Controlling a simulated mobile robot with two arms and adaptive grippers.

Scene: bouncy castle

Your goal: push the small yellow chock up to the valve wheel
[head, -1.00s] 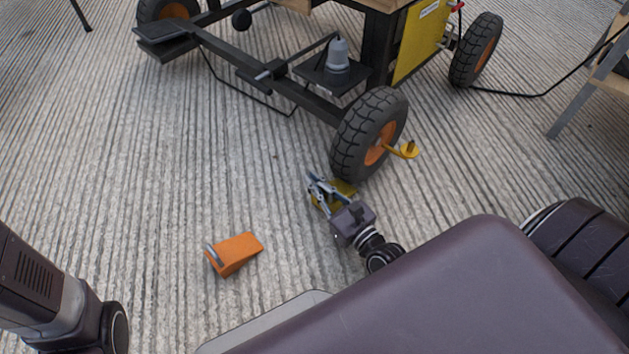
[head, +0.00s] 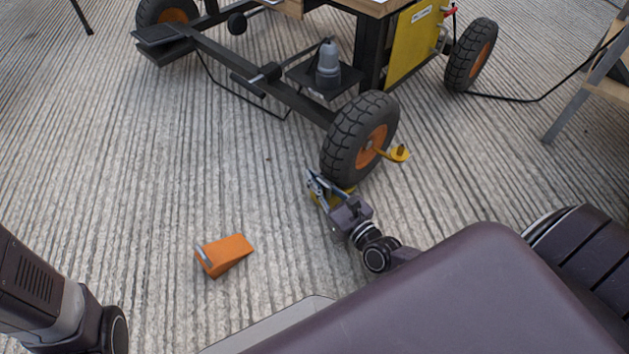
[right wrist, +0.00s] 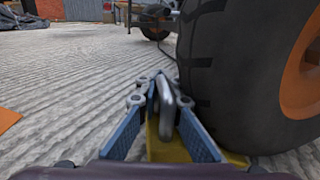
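The yellow chock (head: 346,188) lies on the ground beside the front tyre of the cart, the valve wheel (head: 360,137); it is mostly hidden by my right gripper (head: 322,184). In the right wrist view the chock (right wrist: 166,149) lies low between the fingers, right by the tyre (right wrist: 228,80); I cannot tell whether they touch. My right gripper (right wrist: 160,110) has its two blue-padded fingers apart, one on each side of the chock's grey metal handle (right wrist: 168,108). My left arm shows at the left edge, its gripper out of view.
An orange chock (head: 226,255) with a metal handle lies on the ridged ground at lower left. A yellow foot piece (head: 398,153) sticks out by the wheel hub. The cart's dark frame (head: 270,88) stands behind. A black cable (head: 520,99) runs right.

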